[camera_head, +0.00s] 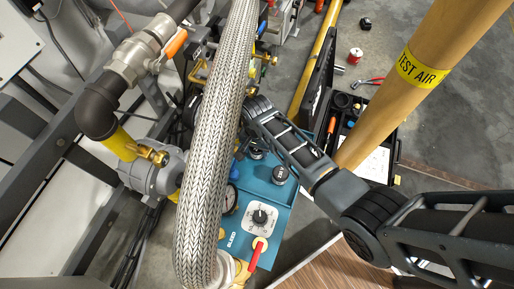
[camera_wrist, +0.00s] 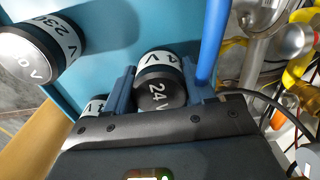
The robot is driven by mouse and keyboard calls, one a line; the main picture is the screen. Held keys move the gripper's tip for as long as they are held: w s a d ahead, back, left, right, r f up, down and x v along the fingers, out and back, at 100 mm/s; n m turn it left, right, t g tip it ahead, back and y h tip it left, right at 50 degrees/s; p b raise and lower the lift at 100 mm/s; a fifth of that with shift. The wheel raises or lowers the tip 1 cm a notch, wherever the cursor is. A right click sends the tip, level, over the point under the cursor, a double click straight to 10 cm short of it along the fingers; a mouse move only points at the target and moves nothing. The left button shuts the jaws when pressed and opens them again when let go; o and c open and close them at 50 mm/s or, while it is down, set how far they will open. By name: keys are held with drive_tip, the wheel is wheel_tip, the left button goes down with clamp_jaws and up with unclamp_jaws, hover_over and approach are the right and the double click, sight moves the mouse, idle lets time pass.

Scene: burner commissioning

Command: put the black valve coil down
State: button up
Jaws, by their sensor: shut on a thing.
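A black valve coil (camera_wrist: 160,93) with a white band marked 24 V sits between the two fingers of my gripper (camera_wrist: 158,78) in the wrist view. The gripper is shut on it. A teal surface lies behind it; I cannot tell whether the coil touches it. In the head view, the braided hose hides much of my gripper and the held coil does not show clearly.
A 230-marked black coil (camera_wrist: 40,50) stands at left in the wrist view; another white band (camera_wrist: 95,106) is partly hidden. In the head view, the teal box (camera_head: 280,215) carries knobs and a gauge. The braided hose (camera_head: 215,150) and yellow TEST AIR pipe (camera_head: 430,55) flank my arm.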

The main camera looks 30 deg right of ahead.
drive_tip(key=shift+f, duration=0.15)
drive_tip(key=o, duration=1.4)
wheel_tip(320, 180, up, 12)
drive_tip(key=shift+r+p, duration=0.15)
drive_tip(key=shift+p, duration=1.1)
